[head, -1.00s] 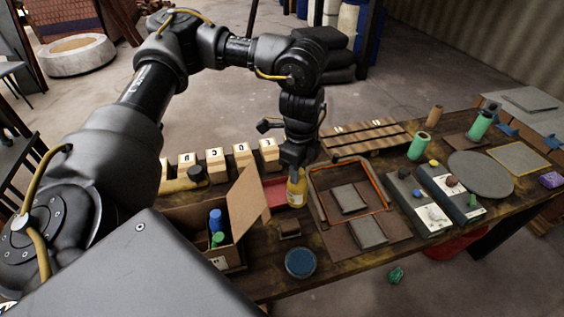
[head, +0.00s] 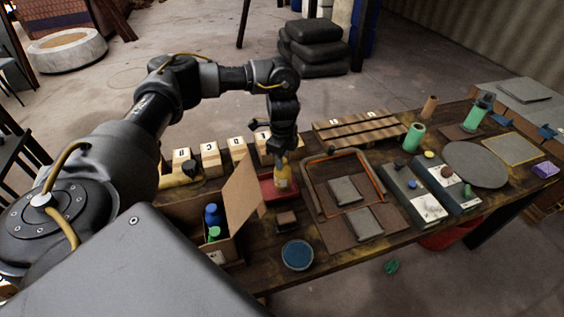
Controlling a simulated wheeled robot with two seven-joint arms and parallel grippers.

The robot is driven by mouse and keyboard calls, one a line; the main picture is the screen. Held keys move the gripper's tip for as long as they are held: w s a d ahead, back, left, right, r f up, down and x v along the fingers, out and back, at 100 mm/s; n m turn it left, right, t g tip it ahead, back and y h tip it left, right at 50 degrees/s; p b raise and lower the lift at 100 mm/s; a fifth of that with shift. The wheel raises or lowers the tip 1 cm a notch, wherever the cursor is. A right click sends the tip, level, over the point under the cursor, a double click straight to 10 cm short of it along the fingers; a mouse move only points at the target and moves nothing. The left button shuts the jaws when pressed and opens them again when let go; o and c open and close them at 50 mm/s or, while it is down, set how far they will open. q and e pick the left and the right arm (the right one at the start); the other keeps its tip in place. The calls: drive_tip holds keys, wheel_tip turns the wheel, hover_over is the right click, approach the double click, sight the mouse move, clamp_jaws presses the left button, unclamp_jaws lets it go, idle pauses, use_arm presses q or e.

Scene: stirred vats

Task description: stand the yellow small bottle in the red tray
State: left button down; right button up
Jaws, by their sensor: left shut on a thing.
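The yellow small bottle (head: 282,181) is upright in the head view, with a pale label on its side. My left gripper (head: 283,162) is shut on its upper part from above. The red tray (head: 265,194) lies on the table behind the open cardboard box. The bottle is in front of the tray's right part in the picture and appears to be over or within it. I cannot tell whether its base touches the tray floor. My right gripper is not in view.
An open cardboard box (head: 243,200) with blue- and green-capped bottles stands left of the tray. Lettered wooden blocks (head: 237,151) line up behind it. An orange-edged frame (head: 311,193) is close on the right. A blue round dish (head: 297,255) lies in front.

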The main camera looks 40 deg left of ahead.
use_arm(q)
drive_tip(key=shift+w+a+f, duration=0.1)
drive_tip(key=shift+w+f, duration=0.05)
drive_tip(key=shift+f, duration=0.65)
drive_tip(key=shift+r, duration=0.1)
drive_tip(key=c, duration=1.1)
unclamp_jaws()
drive_tip(key=shift+f, duration=0.2)
drive_tip(key=shift+r, duration=0.15)
wheel_tip(320, 180, up, 12)
drive_tip(key=p, duration=0.1)
